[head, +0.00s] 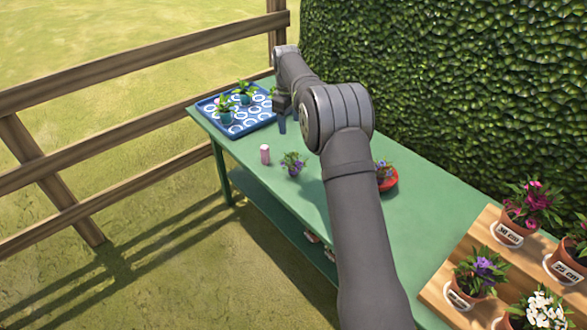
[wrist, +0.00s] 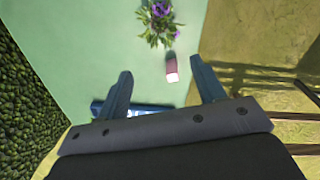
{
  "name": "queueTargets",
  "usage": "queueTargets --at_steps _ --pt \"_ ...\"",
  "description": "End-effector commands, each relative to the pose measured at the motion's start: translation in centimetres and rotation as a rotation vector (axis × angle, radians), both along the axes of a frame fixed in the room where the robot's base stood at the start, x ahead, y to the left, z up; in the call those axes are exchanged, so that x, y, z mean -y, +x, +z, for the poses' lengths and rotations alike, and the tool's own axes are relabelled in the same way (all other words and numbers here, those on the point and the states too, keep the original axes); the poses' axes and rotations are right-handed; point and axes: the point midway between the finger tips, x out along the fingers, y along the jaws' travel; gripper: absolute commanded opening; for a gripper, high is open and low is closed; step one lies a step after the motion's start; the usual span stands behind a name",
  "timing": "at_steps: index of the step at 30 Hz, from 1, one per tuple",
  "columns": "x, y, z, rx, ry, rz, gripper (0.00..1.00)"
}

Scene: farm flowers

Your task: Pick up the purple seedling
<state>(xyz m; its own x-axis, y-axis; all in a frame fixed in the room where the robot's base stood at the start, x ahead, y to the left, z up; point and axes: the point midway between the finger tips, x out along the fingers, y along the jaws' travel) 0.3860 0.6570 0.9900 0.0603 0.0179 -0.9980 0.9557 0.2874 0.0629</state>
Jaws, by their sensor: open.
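A purple seedling (head: 293,163) with green leaves stands on the green table, left of my arm in the head view. It also shows at the top of the wrist view (wrist: 158,22), beyond my fingertips. My gripper (wrist: 158,82) is open and empty, with two blue fingers spread apart. In the head view its fingers (head: 289,122) hang beside the blue tray, apart from the purple seedling.
A pink cylinder (head: 265,154) stands next to the seedling. A blue tray (head: 233,131) holding several green seedlings is at the table's far end. A wooden board (head: 440,292) with several potted flowers is at the near right. A hedge (head: 450,80) and fence (head: 140,62) border the table.

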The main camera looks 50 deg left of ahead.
Motion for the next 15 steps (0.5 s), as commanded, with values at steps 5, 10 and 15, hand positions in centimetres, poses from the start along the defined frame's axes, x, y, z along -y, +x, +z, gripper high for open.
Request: queueTargets --at_steps 5,10,15 --pt "-0.4 1.4 -1.9 -0.051 -0.018 0.051 0.63" --pt "-0.4 1.6 -3.5 -0.063 -0.023 0.063 0.63" --pt "-0.3 1.6 -7.0 -0.063 -0.024 0.062 0.63"
